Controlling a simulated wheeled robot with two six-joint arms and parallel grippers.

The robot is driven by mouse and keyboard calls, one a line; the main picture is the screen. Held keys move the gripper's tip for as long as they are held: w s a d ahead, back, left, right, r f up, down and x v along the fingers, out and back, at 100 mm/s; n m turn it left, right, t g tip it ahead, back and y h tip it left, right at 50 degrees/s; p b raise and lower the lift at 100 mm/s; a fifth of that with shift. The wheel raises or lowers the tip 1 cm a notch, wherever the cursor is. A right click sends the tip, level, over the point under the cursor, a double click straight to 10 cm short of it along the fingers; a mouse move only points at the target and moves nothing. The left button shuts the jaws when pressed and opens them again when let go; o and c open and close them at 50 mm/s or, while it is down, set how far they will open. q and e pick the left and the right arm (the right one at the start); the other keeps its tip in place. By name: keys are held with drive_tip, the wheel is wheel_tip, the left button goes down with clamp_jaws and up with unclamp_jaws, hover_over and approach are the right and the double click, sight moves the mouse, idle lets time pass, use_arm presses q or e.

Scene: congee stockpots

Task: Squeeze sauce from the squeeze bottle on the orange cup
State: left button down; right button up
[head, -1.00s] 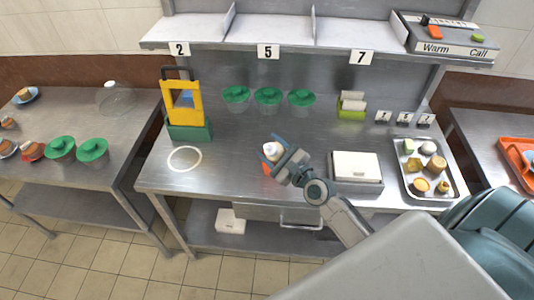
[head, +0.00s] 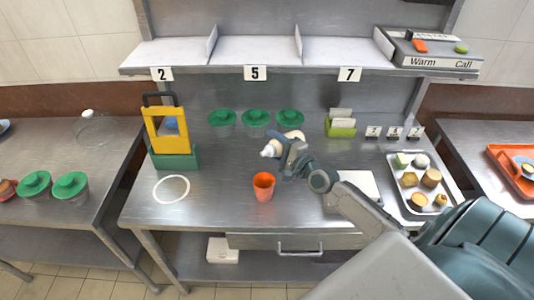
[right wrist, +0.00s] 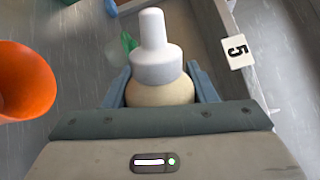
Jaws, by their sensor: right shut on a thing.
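The orange cup (head: 264,187) stands upright and open on the steel table; its side also shows at the left of the right wrist view (right wrist: 22,80). My right gripper (head: 287,150) is shut on the squeeze bottle, which has a white cap and nozzle (head: 270,150) and a cream body. In the right wrist view the bottle (right wrist: 160,92) sits between the fingers. The bottle is tilted in the air, its nozzle pointing left and down, above and behind the cup in the head view. No sauce stream shows. My left gripper is not in view.
Several green-lidded containers (head: 256,118) stand behind the bottle. A white ring (head: 171,189) and a yellow-green caddy (head: 172,140) are at left. A white-topped box (head: 358,184) and a food tray (head: 412,207) are at right. The table around the cup is mostly clear.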

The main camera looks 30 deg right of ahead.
drive_tip(key=shift+w+d+f+n+b, duration=0.15)
drive_tip(key=shift+d+f+n+b, duration=0.45)
drive_tip(key=shift+f+n, duration=0.2)
drive_tip(key=shift+r+n, duration=0.15)
drive_tip(key=shift+n, duration=0.75)
drive_tip(key=n+b, duration=0.1)
drive_tip(key=n, duration=0.3)
drive_tip(key=shift+w+a+b, duration=0.1)
drive_tip(key=shift+a+b, duration=0.25)
drive_tip(key=shift+a+n+b, duration=0.25)
drive_tip(key=shift+n+b, duration=0.15)
drive_tip(key=shift+n, duration=0.6)
drive_tip(key=shift+s+a+n, duration=0.25)
drive_tip(key=shift+a+n, duration=0.2)
drive_tip(key=shift+n, duration=0.65)
drive_tip(key=n, duration=0.1)
drive_tip(key=a+n+b, duration=0.1)
drive_tip(key=n+b, duration=0.1)
drive_tip(key=n, duration=0.1)
drive_tip(key=shift+s+a+f, duration=0.1)
drive_tip(key=shift+a+f, duration=0.1)
drive_tip(key=shift+a, duration=0.1)
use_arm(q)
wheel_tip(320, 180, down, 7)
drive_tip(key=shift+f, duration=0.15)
use_arm(e)
drive_tip(key=shift+r, duration=0.1)
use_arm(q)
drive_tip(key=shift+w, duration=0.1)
